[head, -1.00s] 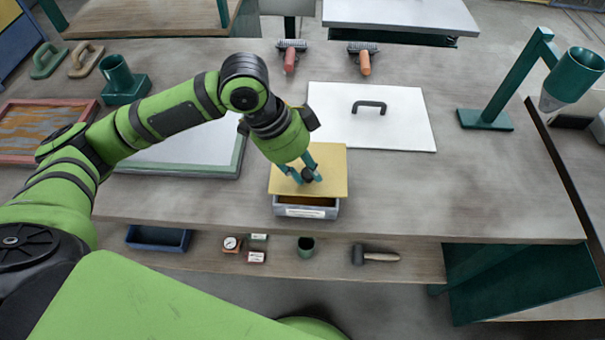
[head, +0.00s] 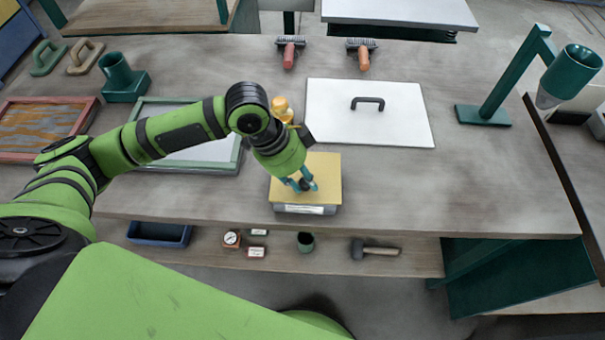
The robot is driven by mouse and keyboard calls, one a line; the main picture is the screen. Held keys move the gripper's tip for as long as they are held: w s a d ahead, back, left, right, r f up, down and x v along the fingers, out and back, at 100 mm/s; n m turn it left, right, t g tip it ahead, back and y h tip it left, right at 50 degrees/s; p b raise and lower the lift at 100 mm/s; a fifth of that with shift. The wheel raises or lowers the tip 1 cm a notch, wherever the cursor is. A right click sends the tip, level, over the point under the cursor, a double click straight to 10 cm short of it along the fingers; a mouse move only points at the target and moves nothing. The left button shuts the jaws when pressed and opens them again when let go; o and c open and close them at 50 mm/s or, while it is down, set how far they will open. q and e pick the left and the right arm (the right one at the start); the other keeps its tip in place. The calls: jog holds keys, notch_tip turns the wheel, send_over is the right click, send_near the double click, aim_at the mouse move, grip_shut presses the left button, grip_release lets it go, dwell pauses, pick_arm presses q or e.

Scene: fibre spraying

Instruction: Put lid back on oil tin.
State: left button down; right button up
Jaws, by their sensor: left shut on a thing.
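The oil tin (head: 305,210) is a low grey box with a white label on its front wall, standing near the front edge of the table. The flat yellow lid (head: 326,175) lies over the top of the tin and covers its opening. Whether it is fully seated I cannot tell. My left gripper (head: 303,184) is above the lid, fingers pointing down, shut on the dark knob at the lid's middle. The gripper hides part of the lid. My right gripper is not in view.
A white board with a black handle (head: 330,112) lies behind the tin. A yellow-orange object (head: 283,108) shows partly behind my arm. A framed screen (head: 200,155) lies to the left, a green lamp-like stand (head: 485,115) to the right. The table right of the tin is clear.

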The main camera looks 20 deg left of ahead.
pick_arm(q)
jog(key=c, duration=1)
grip_release()
jog(key=shift+f, duration=0.15)
jog(key=shift+r, duration=0.4)
jog(key=b+v, duration=0.1)
jog(key=v, duration=1.1)
jog(key=shift+r, duration=0.25)
